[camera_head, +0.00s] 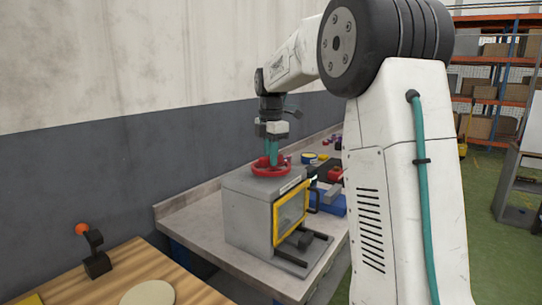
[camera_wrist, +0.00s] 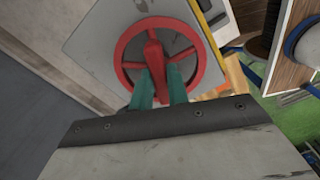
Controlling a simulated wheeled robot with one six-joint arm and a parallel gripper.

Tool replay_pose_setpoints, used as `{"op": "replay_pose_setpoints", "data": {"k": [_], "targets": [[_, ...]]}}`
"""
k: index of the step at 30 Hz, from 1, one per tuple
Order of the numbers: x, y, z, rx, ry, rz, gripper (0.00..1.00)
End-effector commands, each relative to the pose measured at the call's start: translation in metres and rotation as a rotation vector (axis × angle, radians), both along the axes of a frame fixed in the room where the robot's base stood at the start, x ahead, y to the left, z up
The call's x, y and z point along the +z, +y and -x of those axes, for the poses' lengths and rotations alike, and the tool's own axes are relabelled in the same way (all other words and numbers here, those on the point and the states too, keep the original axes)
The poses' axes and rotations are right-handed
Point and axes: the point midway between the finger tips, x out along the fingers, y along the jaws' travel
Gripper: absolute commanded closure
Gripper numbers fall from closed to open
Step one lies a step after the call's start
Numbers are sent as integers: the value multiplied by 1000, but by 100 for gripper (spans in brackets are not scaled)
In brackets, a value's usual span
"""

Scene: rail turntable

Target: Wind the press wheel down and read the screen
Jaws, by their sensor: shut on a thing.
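The red press wheel (camera_head: 257,171) lies flat on top of a grey box-shaped press (camera_head: 246,216) on the bench. In the wrist view the wheel (camera_wrist: 153,56) shows as a red ring with spokes and a raised red bar across its middle. My gripper (camera_head: 271,158) points straight down over the wheel. Its green fingers, seen also in the wrist view (camera_wrist: 160,86), are shut on the raised red bar. A yellow-framed window (camera_head: 290,214) is on the press's right side. I cannot make out any readable screen.
The grey bench (camera_head: 190,212) runs back along the wall, with a blue item (camera_head: 333,203) and small coloured things behind the press. A wooden table (camera_head: 185,284) at front left carries an orange-knobbed lever (camera_head: 94,252) and a pale disc (camera_head: 148,293). Shelves (camera_head: 490,95) stand far right.

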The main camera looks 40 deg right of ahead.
Motion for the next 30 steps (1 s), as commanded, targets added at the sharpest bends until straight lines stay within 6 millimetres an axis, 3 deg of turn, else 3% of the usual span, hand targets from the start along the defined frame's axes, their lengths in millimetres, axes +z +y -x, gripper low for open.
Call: {"op": "replay_pose_setpoints", "data": {"k": [30], "targets": [[1, 0, 0, -963, -4, 0, 100]]}}
